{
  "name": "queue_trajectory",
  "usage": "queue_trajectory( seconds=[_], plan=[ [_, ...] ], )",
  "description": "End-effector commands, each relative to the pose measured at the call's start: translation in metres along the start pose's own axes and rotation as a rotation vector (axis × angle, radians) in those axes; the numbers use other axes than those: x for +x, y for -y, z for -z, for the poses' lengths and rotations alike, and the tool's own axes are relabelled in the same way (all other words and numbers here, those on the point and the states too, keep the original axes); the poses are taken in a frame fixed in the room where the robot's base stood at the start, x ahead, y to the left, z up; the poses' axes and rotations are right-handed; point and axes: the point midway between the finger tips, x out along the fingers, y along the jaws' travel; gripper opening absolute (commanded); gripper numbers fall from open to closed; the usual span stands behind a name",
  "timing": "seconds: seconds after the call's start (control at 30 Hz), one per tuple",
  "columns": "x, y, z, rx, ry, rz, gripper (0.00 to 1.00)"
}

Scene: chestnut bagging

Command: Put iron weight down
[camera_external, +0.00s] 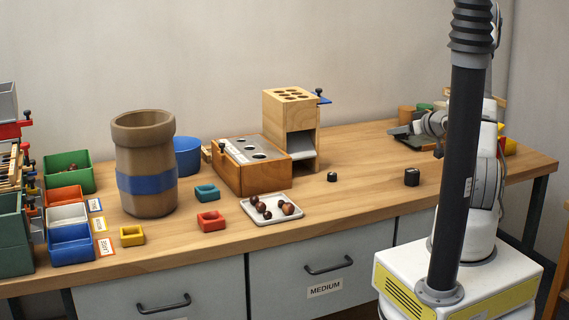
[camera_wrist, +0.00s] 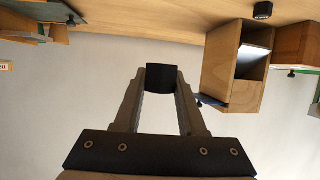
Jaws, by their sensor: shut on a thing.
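A black iron weight (camera_wrist: 162,78) is held between the two fingertips of my gripper (camera_wrist: 162,84) in the wrist view. It is clear of the worktop there, with the wall behind it. In the external view my gripper is near the right part of the bench, partly hidden by the dark column, and the held weight is hard to make out. Two more black weights stand on the wooden worktop (camera_external: 365,200): a small one (camera_external: 332,177) and a larger labelled one (camera_external: 411,177). One black weight (camera_wrist: 262,10) also shows in the wrist view.
A wooden holed block stand (camera_external: 305,125) and a wooden box with a grey top (camera_external: 255,180) stand mid-bench. A white tray (camera_external: 251,216) holds several chestnuts. A brown container (camera_external: 147,180) and coloured bins are left. Worktop around the labelled weight is clear.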

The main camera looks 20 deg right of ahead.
Motion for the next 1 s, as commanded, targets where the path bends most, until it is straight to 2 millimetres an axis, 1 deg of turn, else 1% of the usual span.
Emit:
queue_trajectory(
  seconds=[0.03, 0.2, 0.3, 0.4, 0.57, 0.67, 0.8, 0.83, 1.0],
  plan=[
    [0.015, 0.01, -0.006, -0.002, -0.001, 0.008, 0.0],
    [0.052, 0.035, -0.017, -0.002, 0.0, 0.007, 0.0],
    [0.07, 0.046, -0.021, -0.002, 0.0, 0.005, 0.0],
    [0.083, 0.054, -0.023, -0.001, -0.001, 0.003, 0.0],
    [0.091, 0.059, -0.025, -0.002, 0.0, 0.002, 0.0],
    [0.095, 0.058, -0.036, 0.0, 0.001, 0.001, 0.0],
    [0.103, 0.058, -0.057, 0.0, 0.002, 0.001, 0.0],
    [0.104, 0.058, -0.059, -0.001, 0.001, 0.001, 0.0],
    [0.105, 0.058, -0.06, -0.002, -0.002, 0.0, 0.0]
  ],
)
